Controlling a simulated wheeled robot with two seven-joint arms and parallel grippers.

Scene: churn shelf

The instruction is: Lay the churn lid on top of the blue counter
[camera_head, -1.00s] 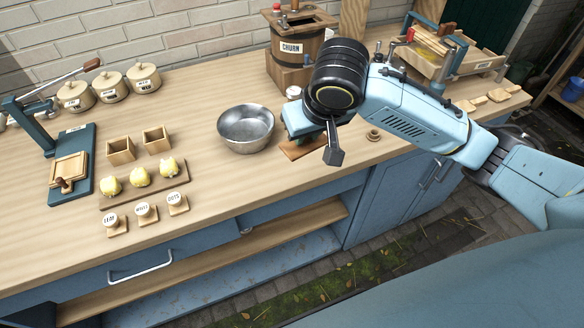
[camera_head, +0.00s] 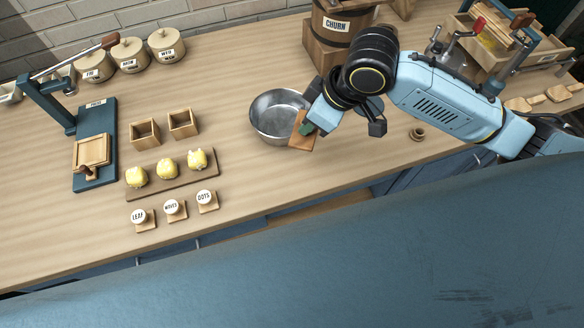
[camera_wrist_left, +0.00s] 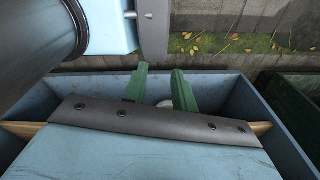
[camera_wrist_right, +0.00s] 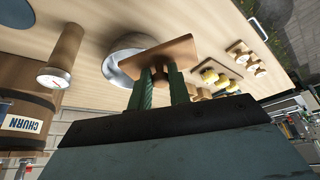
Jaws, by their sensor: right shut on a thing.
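My right gripper (camera_head: 308,127) is shut on the churn lid (camera_head: 301,138), a flat square brown wooden board. The lid is tilted and overlaps the right rim of the metal bowl in the head view; whether they touch I cannot tell. In the right wrist view the lid (camera_wrist_right: 172,54) spans across the fingertips (camera_wrist_right: 160,78). The blue counter (camera_head: 240,215) has a wooden top and blue fronts below. The churn (camera_head: 340,38) stands at the back, its top cut off by the picture edge. My left gripper (camera_wrist_left: 158,75) shows only in its wrist view, fingers apart.
The metal bowl (camera_head: 275,117) is left of the lid. Several yellow lumps on a board (camera_head: 160,190), labelled stamps (camera_head: 175,208) and two small boxes (camera_head: 145,132) stand further left. The counter's front left is bare.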

